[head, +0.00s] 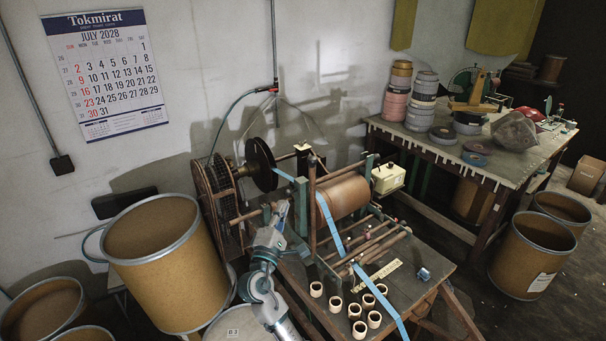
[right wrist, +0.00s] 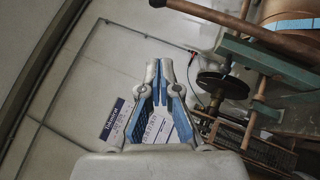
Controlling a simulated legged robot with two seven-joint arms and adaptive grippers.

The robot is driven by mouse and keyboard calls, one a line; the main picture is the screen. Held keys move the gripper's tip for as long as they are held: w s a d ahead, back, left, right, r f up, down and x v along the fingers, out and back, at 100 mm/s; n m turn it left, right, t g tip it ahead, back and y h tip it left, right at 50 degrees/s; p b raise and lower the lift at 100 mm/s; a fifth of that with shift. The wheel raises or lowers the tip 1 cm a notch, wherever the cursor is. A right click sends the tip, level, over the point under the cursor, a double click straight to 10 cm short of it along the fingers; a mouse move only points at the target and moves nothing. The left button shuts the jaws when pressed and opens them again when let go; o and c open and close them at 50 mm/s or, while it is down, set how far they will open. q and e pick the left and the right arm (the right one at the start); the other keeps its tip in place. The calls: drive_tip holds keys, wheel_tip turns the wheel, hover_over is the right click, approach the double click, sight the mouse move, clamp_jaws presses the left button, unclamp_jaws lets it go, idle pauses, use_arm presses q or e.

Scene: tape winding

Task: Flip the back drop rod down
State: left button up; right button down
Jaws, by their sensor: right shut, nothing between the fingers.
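The tape winding machine stands on a wooden bench, with a large copper-brown roller (head: 343,197) and blue tape (head: 330,222) running from it down over the front. A brown rod (head: 312,200) stands upright at the roller's left end. Several more brown rods (head: 372,240) lie in front of the roller. I cannot tell for sure which one is the back drop rod. My right gripper (head: 281,210) is left of the upright rod, apart from the roller. In the right wrist view its fingers (right wrist: 159,68) are shut and empty, and a brown rod (right wrist: 245,23) crosses the upper right.
Several small cream cups (head: 355,311) stand on the bench front. A black disc (head: 261,164) and a reel stand left of the machine. A large drum (head: 160,265) is at the left. A second table (head: 420,135) with tape stacks is at the right.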

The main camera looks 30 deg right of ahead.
use_arm(q)
drive_tip(key=r+p, duration=0.1)
drive_tip(key=a+r+p, duration=0.1)
drive_tip(key=p, duration=0.1)
drive_tip(key=shift+r, duration=0.35)
use_arm(e)
drive_tip(key=s+d+r+x, duration=0.1)
drive_tip(key=s+x, duration=0.1)
drive_tip(key=x, duration=1)
drive_tip(key=shift+w+d, duration=0.2)
drive_tip(key=shift+d, duration=0.25)
drive_tip(key=shift+a, duration=0.1)
drive_tip(key=shift+r, duration=0.1)
